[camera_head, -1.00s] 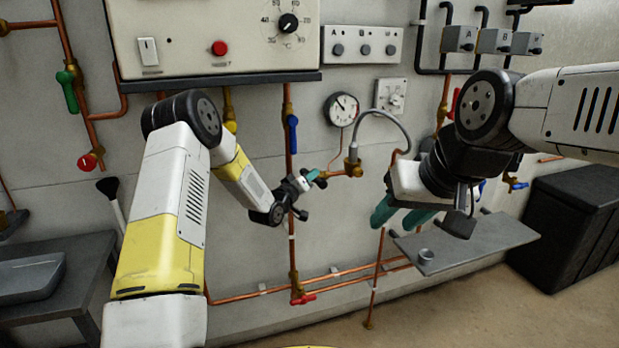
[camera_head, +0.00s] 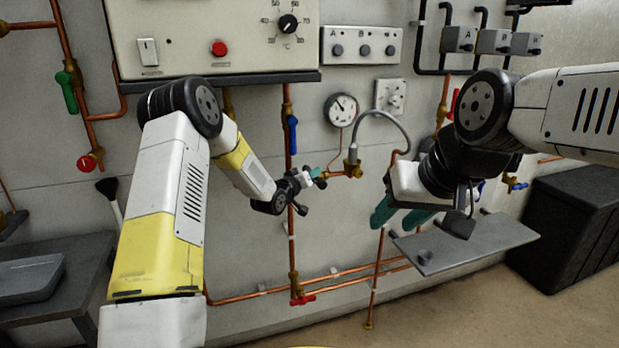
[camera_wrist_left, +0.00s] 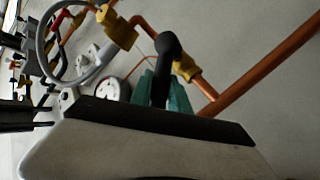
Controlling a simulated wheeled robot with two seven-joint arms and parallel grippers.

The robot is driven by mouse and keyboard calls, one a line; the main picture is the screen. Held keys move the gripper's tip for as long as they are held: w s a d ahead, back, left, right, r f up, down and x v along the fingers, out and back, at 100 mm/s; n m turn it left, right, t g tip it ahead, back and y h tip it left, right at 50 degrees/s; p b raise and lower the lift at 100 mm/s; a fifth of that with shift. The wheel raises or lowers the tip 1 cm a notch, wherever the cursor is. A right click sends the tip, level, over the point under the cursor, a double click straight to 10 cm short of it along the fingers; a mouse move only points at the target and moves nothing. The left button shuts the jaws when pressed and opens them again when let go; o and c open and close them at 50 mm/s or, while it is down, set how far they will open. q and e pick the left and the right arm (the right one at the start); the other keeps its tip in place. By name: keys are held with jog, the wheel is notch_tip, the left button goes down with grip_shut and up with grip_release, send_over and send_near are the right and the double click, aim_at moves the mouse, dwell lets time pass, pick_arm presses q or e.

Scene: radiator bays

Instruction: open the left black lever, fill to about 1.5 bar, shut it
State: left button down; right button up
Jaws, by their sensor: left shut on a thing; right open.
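My left gripper (camera_head: 318,177) is at the brass valve (camera_head: 352,168) on the copper pipe below the gauge. In the left wrist view its teal fingers (camera_wrist_left: 163,92) are shut on the black lever (camera_wrist_left: 167,48), whose rounded end stands out above them. In the head view the lever is mostly hidden by the gripper. The round pressure gauge (camera_head: 341,109) hangs above the valve; its needle points to the upper left, and its marks are too small to read. It also shows in the left wrist view (camera_wrist_left: 110,88). My right gripper (camera_head: 397,216) is open and empty.
A grey flexible hose (camera_head: 386,117) arches right of the gauge. A blue lever (camera_head: 292,134) hangs on the vertical pipe, and a red one (camera_head: 303,299) is low down. A grey shelf (camera_head: 480,247) lies below my right gripper. A dark bin (camera_head: 570,225) stands at right.

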aim_at(322, 180)
pick_arm(q)
jog(key=m+g+y, duration=0.1)
jog(key=d+r+m+y, duration=0.1)
jog(key=d+g+y, duration=0.1)
jog(key=shift+w+d+r+m+g, duration=0.2)
jog(key=shift+w+d+m+g, duration=0.1)
jog(key=shift+m, duration=0.1)
jog(key=shift+w+d+m+g+y, duration=0.25)
jog(key=shift+d+m+g+y, duration=0.3)
jog(key=shift+m+y, duration=0.2)
jog(key=shift+y, duration=0.25)
jog(key=c, duration=1.3)
grip_release()
jog(key=shift+o, duration=0.2)
jog(key=shift+r, duration=0.1)
jog(key=v, duration=0.7)
jog(key=shift+s, duration=0.3)
jog(key=shift+a+r, duration=0.15)
